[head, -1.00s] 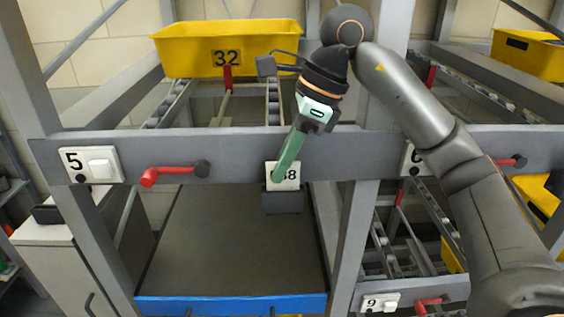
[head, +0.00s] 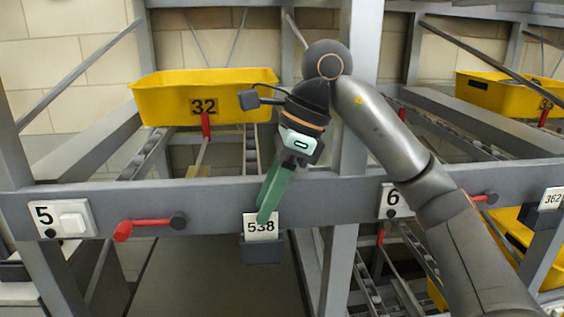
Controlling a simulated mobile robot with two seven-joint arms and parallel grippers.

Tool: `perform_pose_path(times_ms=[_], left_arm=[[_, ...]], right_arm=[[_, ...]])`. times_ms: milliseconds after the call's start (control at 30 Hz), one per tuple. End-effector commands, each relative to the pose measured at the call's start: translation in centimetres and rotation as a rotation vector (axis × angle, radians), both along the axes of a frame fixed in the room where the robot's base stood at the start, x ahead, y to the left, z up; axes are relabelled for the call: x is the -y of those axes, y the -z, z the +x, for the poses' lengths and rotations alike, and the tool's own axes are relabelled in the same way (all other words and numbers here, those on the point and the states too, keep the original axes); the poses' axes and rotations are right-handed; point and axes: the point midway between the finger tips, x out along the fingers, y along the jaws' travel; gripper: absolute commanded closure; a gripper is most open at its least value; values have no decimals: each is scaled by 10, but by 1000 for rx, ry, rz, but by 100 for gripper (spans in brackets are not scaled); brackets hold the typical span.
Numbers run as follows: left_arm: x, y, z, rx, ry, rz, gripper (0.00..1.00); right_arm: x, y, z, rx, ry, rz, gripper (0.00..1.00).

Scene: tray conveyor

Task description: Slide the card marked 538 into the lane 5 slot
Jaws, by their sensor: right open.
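The white card marked 538 (head: 261,228) stands upright in a small dark holder (head: 262,250) on the grey front beam, to the right of the lane 5 label (head: 60,218). My right gripper (head: 268,206) has green fingers and reaches down to the card's upper left part. Its jaws are open, and its fingertips overlap the card's top edge in the picture. I cannot tell whether they touch it. The dark holder below the card is the only slot visible in lane 5. My left gripper is not in view.
A yellow tray marked 32 (head: 203,98) sits on the rollers behind the beam. A red lever (head: 148,227) juts out beside the lane 5 label. The lane 6 label (head: 394,201) is partly behind my right arm. A card marked 362 (head: 551,199) is at the far right.

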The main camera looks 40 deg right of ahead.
Motion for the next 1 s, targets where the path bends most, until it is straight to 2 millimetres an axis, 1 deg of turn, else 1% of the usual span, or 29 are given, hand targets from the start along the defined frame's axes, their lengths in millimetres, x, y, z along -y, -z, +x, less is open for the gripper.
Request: perform_pose_path(times_ms=[33,100,300,400,500,600,1000], left_arm=[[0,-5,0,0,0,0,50],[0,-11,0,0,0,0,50],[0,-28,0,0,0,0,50],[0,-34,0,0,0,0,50],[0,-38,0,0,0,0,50],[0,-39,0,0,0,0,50],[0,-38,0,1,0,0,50]], right_arm=[[5,-15,-2,4,4,0,60],[10,-31,-6,4,4,-1,60],[22,-66,-13,2,3,-2,60],[27,-77,-16,1,3,-1,60],[29,-84,-18,1,2,-2,60],[31,-86,-19,-1,1,-1,60],[31,-86,-19,-2,1,0,60]])
